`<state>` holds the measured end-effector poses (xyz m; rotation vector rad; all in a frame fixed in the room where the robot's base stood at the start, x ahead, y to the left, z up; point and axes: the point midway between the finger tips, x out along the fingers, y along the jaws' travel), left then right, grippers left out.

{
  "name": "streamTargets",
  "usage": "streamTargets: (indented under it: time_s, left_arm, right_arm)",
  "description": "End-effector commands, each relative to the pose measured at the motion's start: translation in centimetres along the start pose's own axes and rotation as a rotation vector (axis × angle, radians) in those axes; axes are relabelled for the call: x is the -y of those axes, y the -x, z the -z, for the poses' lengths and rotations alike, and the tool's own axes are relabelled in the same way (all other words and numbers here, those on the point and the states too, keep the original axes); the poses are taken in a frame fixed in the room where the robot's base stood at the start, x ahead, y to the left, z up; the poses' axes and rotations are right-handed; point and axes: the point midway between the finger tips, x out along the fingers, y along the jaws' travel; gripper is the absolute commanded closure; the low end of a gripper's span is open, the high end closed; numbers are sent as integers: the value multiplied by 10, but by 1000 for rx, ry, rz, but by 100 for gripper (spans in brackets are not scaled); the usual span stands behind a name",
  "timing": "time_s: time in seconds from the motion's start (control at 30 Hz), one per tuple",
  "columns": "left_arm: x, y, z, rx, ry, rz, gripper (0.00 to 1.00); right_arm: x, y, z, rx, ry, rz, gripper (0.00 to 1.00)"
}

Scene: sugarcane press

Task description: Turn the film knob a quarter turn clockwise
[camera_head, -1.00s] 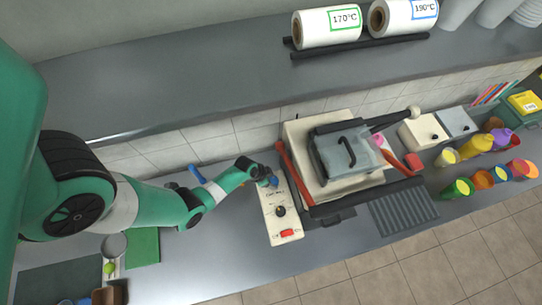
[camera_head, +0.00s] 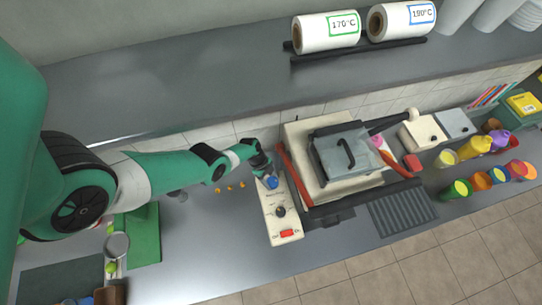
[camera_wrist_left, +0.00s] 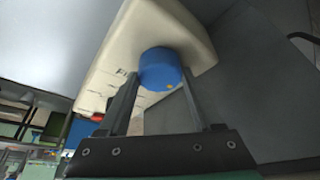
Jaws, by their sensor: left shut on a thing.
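The film knob is a blue round knob (camera_head: 272,182) at the far end of a cream control box (camera_head: 274,210) on the counter. In the left wrist view the knob (camera_wrist_left: 160,68) shows large, with a small yellow mark low on its face. Part of a printed label shows on the box beside it. My left gripper (camera_head: 266,174) is at the knob, with its two dark fingers on either side, shut on it. The fingers (camera_wrist_left: 158,78) also show in the wrist view. My right gripper is not in view.
The box also carries a black knob (camera_head: 280,212) and a red switch (camera_head: 287,233). A press machine with a red lever (camera_head: 294,176) stands close on the right. Several small orange pieces (camera_head: 229,187) lie on the counter to the left. Film rolls (camera_head: 330,30) sit on the shelf above.

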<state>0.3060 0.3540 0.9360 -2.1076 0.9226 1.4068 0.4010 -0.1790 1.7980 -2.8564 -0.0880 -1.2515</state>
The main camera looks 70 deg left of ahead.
Motion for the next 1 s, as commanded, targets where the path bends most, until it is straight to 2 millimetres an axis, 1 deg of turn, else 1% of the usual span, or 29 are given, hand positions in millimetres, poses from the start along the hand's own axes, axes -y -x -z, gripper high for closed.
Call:
streamTargets:
  time_s: [0.1, 0.3, 0.83, 0.87, 1.0]
  left_arm:
    - [2, -2, -2, 4, -61, -21, 90]
    - [2, -1, -1, 5, -129, -47, 90]
    - [1, 1, 0, 5, -155, -58, 90]
    - [2, 1, 0, 4, -155, -58, 32]
    - [1, 1, 0, 4, -154, -59, 7]
  right_arm:
    - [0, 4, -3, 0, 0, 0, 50]
    - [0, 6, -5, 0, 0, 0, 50]
    - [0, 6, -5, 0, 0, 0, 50]
    - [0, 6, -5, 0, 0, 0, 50]
    - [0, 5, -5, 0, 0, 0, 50]
